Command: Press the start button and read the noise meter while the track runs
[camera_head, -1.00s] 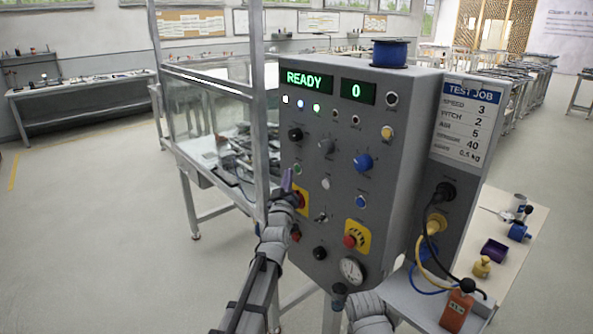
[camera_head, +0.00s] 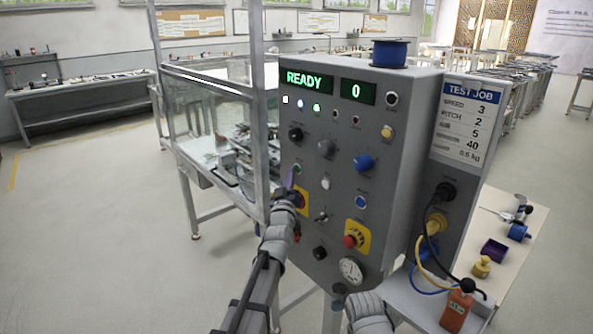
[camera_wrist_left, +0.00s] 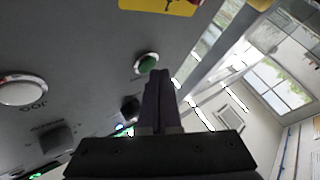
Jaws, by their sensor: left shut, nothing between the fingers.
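The grey control panel (camera_head: 340,190) faces me, its green displays (camera_head: 310,82) reading READY and 0. The green start button (camera_head: 297,169) sits on its left side; it also shows in the left wrist view (camera_wrist_left: 147,64). My left gripper (camera_head: 290,178) is shut and empty, its dark purple fingertips (camera_wrist_left: 159,76) just beside and below the button in the head view. I cannot tell whether they touch it. An orange handheld device (camera_head: 457,310) with a dark top, perhaps the noise meter, stands at the lower right; its reading is too small. My right gripper is out of view.
A red emergency button (camera_head: 351,241) on a yellow plate and a round gauge (camera_head: 350,270) are low on the panel. A glass-walled enclosure (camera_head: 215,120) stands left. A TEST JOB card (camera_head: 467,120) hangs right.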

